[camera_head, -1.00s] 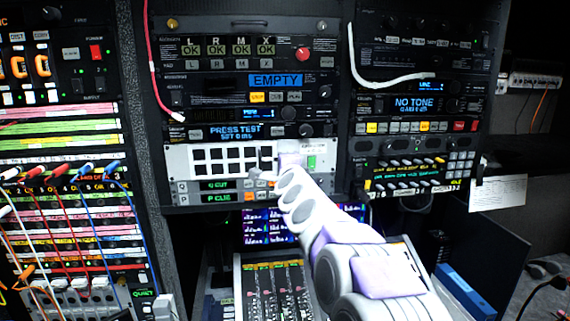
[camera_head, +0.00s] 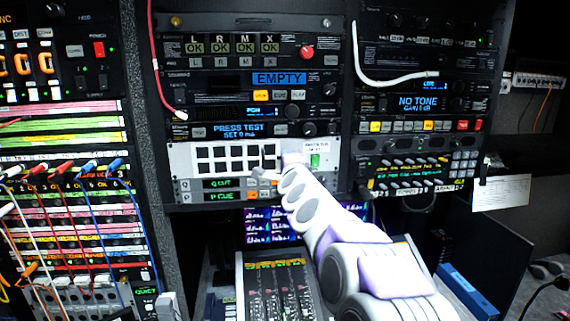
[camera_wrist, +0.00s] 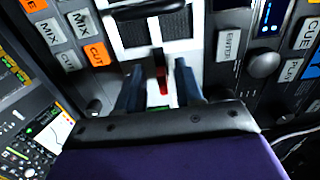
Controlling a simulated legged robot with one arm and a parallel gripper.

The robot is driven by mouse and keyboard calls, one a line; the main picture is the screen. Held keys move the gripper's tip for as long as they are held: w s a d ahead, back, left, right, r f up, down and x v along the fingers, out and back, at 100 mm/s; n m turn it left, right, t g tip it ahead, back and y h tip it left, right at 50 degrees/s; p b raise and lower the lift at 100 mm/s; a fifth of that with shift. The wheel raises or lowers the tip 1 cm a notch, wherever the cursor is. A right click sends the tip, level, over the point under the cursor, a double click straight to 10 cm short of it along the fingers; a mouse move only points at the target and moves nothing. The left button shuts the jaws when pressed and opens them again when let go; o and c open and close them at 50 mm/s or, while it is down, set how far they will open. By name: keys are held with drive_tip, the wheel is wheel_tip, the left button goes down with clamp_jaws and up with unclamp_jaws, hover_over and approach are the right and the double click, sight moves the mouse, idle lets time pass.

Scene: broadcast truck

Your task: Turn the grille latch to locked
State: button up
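The white grille panel (camera_head: 180,160) with black square openings sits in the middle rack, with a green patch (camera_head: 314,161) at its right end. My gripper (camera_head: 272,168) is at the panel's right part, and my arm hides some of it. In the wrist view my gripper (camera_wrist: 159,90) is open, with a dark finger on each side of a narrow dark and red piece (camera_wrist: 162,80), which looks like the latch. This piece stands on the white panel (camera_wrist: 197,48). I cannot tell whether the fingers touch it, nor read its turned position.
Button rows (camera_head: 225,184) lie just below the panel, and a PRESS TEST display (camera_head: 238,129) is just above. A white cable (camera_head: 390,83) hangs at upper right. A fader console (camera_head: 278,290) is below. Patch cables (camera_head: 70,172) cover the left rack.

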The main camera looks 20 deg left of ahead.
drive_tip(key=b+v, duration=0.3)
drive_tip(key=v, duration=1.4)
drive_tip(key=shift+a, duration=0.25)
drive_tip(key=shift+f, duration=0.1)
